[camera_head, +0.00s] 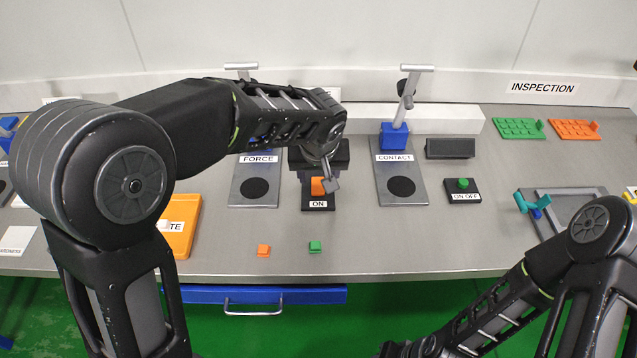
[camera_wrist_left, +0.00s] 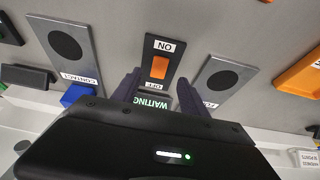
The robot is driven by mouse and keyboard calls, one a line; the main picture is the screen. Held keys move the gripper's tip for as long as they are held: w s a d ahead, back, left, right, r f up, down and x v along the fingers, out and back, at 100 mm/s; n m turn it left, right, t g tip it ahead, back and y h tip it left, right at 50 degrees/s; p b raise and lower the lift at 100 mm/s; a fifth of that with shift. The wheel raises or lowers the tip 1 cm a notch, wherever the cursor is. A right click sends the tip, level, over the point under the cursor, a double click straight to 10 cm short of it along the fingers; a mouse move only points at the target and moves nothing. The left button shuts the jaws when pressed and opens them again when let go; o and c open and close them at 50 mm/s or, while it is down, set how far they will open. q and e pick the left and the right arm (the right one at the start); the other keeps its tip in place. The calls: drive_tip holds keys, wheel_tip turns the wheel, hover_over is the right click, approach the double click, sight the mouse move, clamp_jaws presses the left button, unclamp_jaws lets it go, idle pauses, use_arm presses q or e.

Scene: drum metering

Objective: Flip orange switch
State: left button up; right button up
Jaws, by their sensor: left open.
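The orange switch (camera_head: 317,187) is a rocker on a black plate with an ON label (camera_head: 319,204) on its near edge. My left gripper (camera_head: 331,184) is over the plate, one finger tip showing close beside the rocker. In the left wrist view the orange switch (camera_wrist_left: 160,67) lies just beyond the two finger tips, between the ON and OFF labels. The left fingers (camera_wrist_left: 158,92) are apart with nothing between them; I cannot tell whether either touches the plate. My right forearm shows at the lower right, but its gripper is out of view.
A FORCE plate (camera_head: 252,187) and a CONTACT plate (camera_head: 400,187) stand either side. A display reading WAITING (camera_wrist_left: 151,102) is behind the switch. A green ON OFF button (camera_head: 463,184) is to the right.

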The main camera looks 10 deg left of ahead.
sight(318, 189)
use_arm(q)
drive_tip(key=p+x, duration=0.1)
drive_tip(key=x, duration=0.6)
drive_tip(key=shift+w+f, duration=0.1)
clamp_jaws()
idle(0.4)
